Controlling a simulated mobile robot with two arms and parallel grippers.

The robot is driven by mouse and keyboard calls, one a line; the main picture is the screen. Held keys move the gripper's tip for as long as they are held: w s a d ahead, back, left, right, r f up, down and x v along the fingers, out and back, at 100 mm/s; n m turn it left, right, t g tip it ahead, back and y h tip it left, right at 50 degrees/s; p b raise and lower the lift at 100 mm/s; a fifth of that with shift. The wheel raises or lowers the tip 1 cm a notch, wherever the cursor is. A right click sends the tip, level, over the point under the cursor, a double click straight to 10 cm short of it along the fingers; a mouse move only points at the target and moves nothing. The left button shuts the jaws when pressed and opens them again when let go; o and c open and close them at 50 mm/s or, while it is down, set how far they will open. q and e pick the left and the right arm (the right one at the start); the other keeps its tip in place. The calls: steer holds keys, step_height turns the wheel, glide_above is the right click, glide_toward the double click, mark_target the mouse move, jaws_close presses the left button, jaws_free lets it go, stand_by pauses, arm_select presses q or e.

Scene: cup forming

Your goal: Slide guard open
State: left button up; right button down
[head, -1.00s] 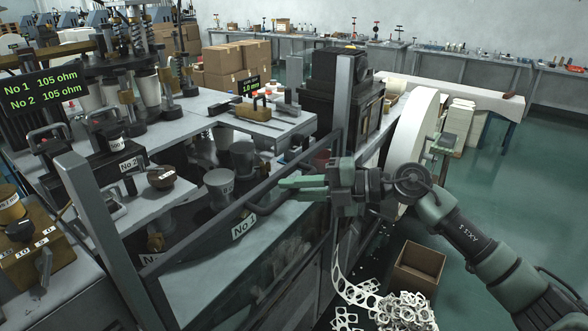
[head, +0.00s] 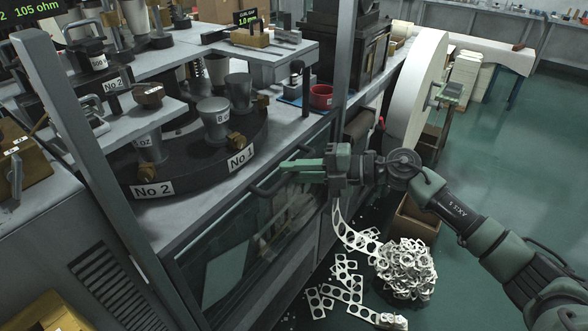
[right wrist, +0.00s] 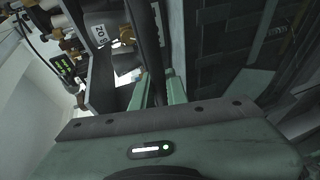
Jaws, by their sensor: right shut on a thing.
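The guard (head: 222,262) is a see-through panel in a dark frame on the front of the machine. It sits low, below the level of the round dark turntable (head: 185,178), which shows uncovered above it. The guard's dark bar handle (head: 262,190) is on its upper edge. My right gripper (head: 292,168) is shut on this handle, coming from the right. In the right wrist view the dark handle bar (right wrist: 148,45) runs between the green fingers (right wrist: 156,92). My left gripper is not in view.
Upright grey posts (head: 345,75) flank the guard opening. Metal cups (head: 213,120) stand on the turntable. A large white paper roll (head: 415,90) is at the right. A cardboard box (head: 412,222) and a heap of punched scrap (head: 405,268) lie on the floor below my arm.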

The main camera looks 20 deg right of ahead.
steer(key=shift+a, duration=0.1)
steer(key=c, duration=1.4)
jaws_free()
steer(key=b+v, duration=0.2)
steer(key=v, duration=0.5)
steer(key=shift+s+d, duration=0.25)
steer(key=shift+d, duration=0.1)
